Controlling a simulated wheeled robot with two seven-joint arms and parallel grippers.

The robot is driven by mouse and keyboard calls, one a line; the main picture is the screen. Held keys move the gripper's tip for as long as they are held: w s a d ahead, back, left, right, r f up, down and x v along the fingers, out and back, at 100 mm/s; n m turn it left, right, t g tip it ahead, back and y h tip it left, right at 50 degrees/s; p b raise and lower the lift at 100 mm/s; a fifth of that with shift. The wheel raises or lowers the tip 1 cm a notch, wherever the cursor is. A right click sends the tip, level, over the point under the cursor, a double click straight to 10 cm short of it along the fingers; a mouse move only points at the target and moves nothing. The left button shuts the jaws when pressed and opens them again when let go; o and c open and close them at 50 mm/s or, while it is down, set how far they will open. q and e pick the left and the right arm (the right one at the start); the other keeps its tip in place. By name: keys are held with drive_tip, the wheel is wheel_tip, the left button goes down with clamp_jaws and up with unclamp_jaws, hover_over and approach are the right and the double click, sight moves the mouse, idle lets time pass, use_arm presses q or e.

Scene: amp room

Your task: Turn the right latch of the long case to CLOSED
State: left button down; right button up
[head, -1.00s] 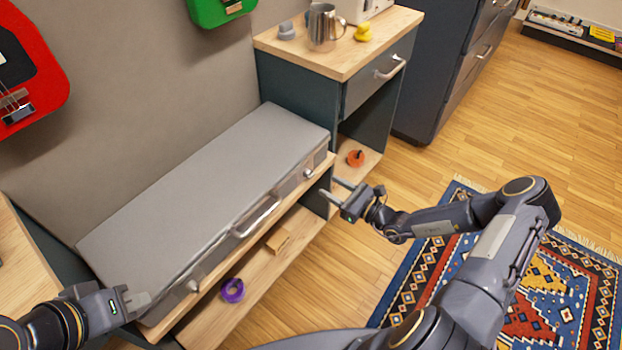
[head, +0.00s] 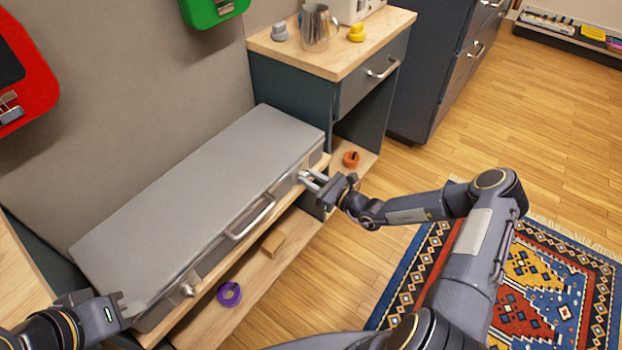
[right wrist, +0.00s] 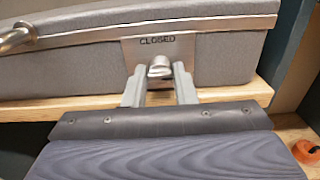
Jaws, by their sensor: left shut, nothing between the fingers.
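The long grey case (head: 190,195) lies shut on a wooden shelf top, its handle (head: 250,217) on the front. The right latch (right wrist: 160,68) is a metal knob on a plate marked CLOSED above it; which way it is turned is hard to tell. My right gripper (head: 308,181) is at the case's front right; in the right wrist view its open fingers (right wrist: 159,88) stand either side of the knob, with gaps showing. In the head view the fingers hide most of this latch. The left latch (head: 188,290) shows at the near end. My left gripper (head: 121,303) is shut and empty beside that end.
A lower shelf holds a purple ring (head: 229,294) and a wooden block (head: 273,243). An orange object (head: 351,159) sits in the side cabinet, with a metal pitcher (head: 318,28) on top. Open floor and a patterned rug (head: 540,280) lie to the right.

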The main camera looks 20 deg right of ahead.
drive_tip(key=shift+c, duration=1.4)
drive_tip(key=n+p, duration=0.2)
drive_tip(key=n, duration=0.1)
drive_tip(key=shift+r, duration=0.2)
drive_tip(key=n+p, duration=0.3)
drive_tip(key=n, duration=0.2)
drive_tip(key=shift+f, duration=0.1)
drive_tip(key=shift+f+n+p, duration=0.15)
drive_tip(key=shift+n+p, duration=1.75)
drive_tip(key=shift+n, duration=3.1)
